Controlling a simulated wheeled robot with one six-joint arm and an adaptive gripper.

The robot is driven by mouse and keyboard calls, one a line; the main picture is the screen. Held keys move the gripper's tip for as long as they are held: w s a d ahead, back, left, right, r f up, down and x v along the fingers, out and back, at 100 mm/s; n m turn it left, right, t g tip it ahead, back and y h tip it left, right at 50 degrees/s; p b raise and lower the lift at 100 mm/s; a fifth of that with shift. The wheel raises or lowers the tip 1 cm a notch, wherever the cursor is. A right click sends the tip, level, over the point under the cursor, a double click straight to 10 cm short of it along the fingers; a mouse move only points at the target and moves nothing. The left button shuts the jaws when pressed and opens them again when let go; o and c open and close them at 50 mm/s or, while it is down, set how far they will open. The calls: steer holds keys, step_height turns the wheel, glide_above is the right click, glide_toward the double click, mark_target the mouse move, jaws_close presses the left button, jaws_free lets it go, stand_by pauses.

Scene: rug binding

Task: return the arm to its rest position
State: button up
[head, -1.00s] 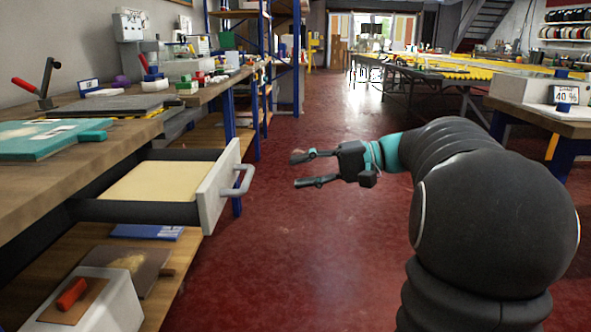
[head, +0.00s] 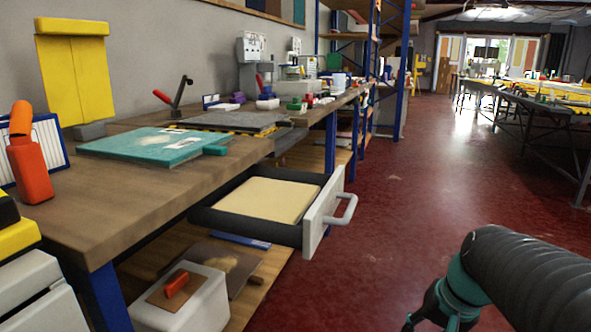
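My arm (head: 525,275) enters the head view at the lower right, dark with a teal band near the wrist. My gripper (head: 428,318) hangs at the bottom edge, pointing down and to the left. Its fingertips are mostly cut off by the frame, so I cannot tell whether it is open or shut. It is over the red floor, apart from the drawer (head: 323,213), which stands pulled out from the workbench with a pale flat lining or sheet inside.
The workbench (head: 190,195) runs along the left, with a teal board (head: 150,146) and a red bottle (head: 30,170) on it. Yellow-edged tables (head: 540,95) stand far right. The red floor (head: 390,200) between is clear.

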steer(key=s+a+r+n+t+h+p, duration=0.1)
steer(key=s+a+r+n+t+p, duration=0.1)
steer(key=s+a+r+n, duration=0.3)
steer(key=s+a, duration=0.1)
steer(key=s, duration=0.2)
steer(key=shift+s+a+r+t+h+p, duration=0.15)
steer(key=shift+a+t+h+p, duration=0.05)
steer(key=shift+t+h+p, duration=0.2)
steer(key=shift+a, duration=0.1)
stand_by(0.9)
